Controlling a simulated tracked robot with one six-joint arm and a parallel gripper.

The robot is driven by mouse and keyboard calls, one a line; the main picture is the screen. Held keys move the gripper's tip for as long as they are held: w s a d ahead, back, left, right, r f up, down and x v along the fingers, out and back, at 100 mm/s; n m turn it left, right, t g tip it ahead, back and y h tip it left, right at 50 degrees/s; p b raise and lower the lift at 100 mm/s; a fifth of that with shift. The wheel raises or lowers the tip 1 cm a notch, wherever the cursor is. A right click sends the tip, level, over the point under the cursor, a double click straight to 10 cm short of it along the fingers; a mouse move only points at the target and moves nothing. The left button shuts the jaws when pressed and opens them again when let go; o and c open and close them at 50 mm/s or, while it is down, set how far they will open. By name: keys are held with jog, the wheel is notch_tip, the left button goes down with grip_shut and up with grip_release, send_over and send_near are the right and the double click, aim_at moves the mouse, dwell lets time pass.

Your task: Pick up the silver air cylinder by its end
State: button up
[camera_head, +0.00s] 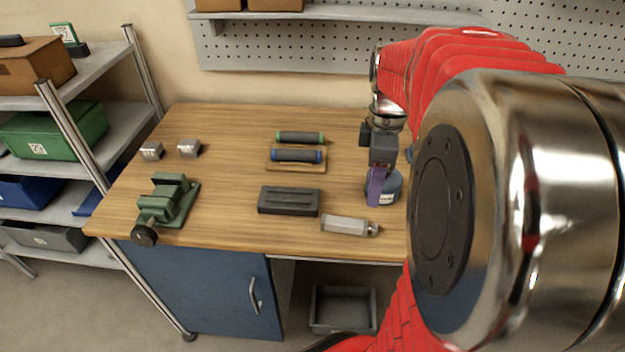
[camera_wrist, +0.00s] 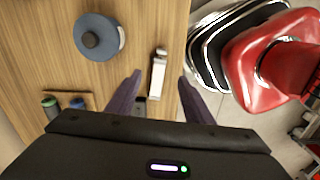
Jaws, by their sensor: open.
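The silver air cylinder (camera_head: 345,226) lies on its side near the front edge of the wooden bench, with its narrower rod end toward the right. In the wrist view the cylinder (camera_wrist: 158,75) shows between the two purple fingers, its narrow end pointing up. My gripper (camera_wrist: 159,80) is open and empty, pointing down above the bench. In the head view my gripper (camera_head: 377,188) is behind and to the right of the cylinder, apart from it. The far finger is mostly hidden there.
A blue round object (camera_head: 393,188) stands just behind my gripper. A dark grey block (camera_head: 289,201) lies left of the cylinder. The bench's middle left is clear.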

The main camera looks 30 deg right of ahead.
send_over(367, 224)
jog(key=shift+w+f, duration=0.1)
jog(key=shift+f, duration=4.2)
jog(key=shift+f, duration=2.65)
jog(key=shift+c, duration=0.2)
grip_shut()
